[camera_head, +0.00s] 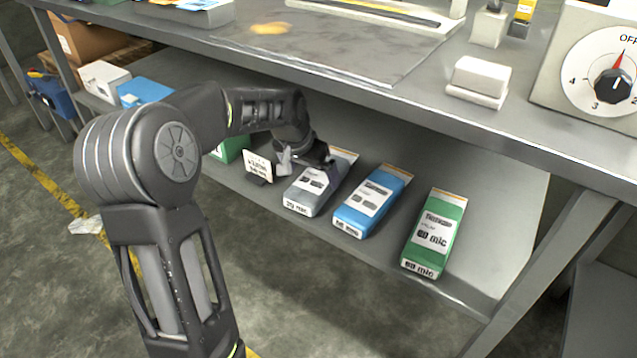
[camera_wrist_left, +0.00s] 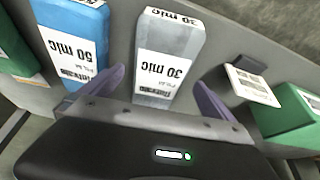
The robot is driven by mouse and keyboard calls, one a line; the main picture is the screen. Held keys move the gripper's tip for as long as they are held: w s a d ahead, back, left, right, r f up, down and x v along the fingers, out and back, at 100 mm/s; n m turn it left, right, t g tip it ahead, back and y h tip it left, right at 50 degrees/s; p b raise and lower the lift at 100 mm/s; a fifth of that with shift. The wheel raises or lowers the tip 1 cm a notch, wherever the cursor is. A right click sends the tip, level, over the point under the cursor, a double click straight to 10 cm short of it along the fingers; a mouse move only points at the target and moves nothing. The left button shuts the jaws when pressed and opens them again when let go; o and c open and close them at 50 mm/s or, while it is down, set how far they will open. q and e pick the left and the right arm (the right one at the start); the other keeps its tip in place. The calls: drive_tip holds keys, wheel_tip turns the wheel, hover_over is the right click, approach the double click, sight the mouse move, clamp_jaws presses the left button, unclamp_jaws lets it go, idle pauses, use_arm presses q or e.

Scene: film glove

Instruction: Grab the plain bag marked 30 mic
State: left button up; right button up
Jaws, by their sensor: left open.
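The plain grey bag marked 30 mic (camera_head: 311,192) lies on the lower shelf, left of the blue bag. It also shows in the left wrist view (camera_wrist_left: 168,62), upside down, with its white label facing up. My left gripper (camera_head: 300,158) is open over the far part of this bag and hides some of it. In the left wrist view its two fingers (camera_wrist_left: 163,95) stand on either side of the bag's near end. No contact can be made out. My right gripper is not in view.
A blue bag marked 50 mic (camera_head: 367,204) and a green bag (camera_head: 434,235) lie to the right on the shelf. A small white sign (camera_head: 258,167) stands close on the left. The bench top (camera_head: 330,52) overhangs the shelf.

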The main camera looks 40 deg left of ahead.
sight(316, 178)
use_arm(q)
drive_tip(key=shift+w+f, duration=0.25)
drive_tip(key=shift+w, duration=0.2)
drive_tip(key=b+x, duration=0.2)
drive_tip(key=x, duration=0.2)
drive_tip(key=shift+w+f, duration=0.1)
drive_tip(key=shift+f, duration=0.15)
drive_tip(key=shift+c, duration=0.3)
drive_tip(key=c, duration=1.3)
drive_tip(key=shift+r, duration=0.15)
